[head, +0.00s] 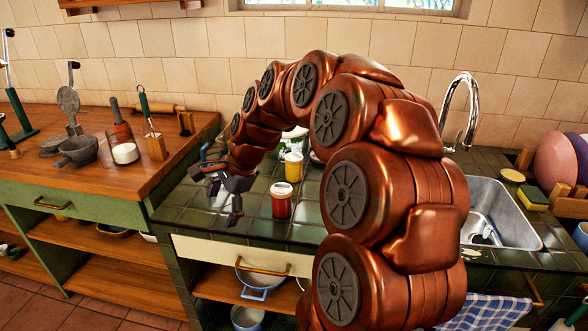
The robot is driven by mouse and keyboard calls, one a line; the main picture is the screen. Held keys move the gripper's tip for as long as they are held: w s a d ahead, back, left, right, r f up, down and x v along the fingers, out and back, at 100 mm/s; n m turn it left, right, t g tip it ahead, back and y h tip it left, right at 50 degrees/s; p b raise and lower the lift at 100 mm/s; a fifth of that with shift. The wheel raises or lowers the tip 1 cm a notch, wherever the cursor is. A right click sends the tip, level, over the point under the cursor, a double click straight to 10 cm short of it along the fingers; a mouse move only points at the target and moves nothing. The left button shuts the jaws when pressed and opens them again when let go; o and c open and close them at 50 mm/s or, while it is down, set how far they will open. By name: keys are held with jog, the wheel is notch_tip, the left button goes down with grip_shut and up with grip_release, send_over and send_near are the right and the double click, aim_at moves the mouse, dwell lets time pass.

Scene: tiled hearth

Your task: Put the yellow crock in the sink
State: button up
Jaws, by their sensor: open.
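A small yellow crock (293,168) with a pale top stands upright on the green tiled counter (255,225), left of my arm. My gripper (222,202) is open, low over the left part of the counter. The steel sink (515,232) is at the right, partly hidden by my copper arm. A dark item lies in its basin, too small to name.
A red jar (281,201) with a pale lid stands in front of the yellow crock. A white item behind the crock is partly hidden. A curved faucet (462,110) rises behind the sink. A sponge (533,197) and dish rack stand right. A wooden worktop (105,185) with utensils is left.

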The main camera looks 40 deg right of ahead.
aim_at(300, 159)
jog(key=w+d+m+t+h, duration=0.1)
jog(key=d+m, duration=0.4)
jog(key=d, duration=0.5)
jog(key=w+d+m+t+h, duration=0.1)
jog(key=d+m, duration=0.4)
jog(key=d, duration=0.6)
jog(key=w+d+f+m+t+h, duration=0.1)
jog(key=w+d+m+t, duration=0.1)
jog(key=d+m, duration=0.4)
jog(key=shift+w+d, duration=0.2)
jog(key=shift+d, duration=2.1)
jog(key=shift+d+f+m, duration=0.15)
jog(key=shift+d+m, duration=0.15)
jog(key=shift+w+f, duration=0.25)
jog(key=shift+s+x, duration=0.2)
jog(key=shift+x, duration=3.25)
jog(key=shift+a+f, duration=0.1)
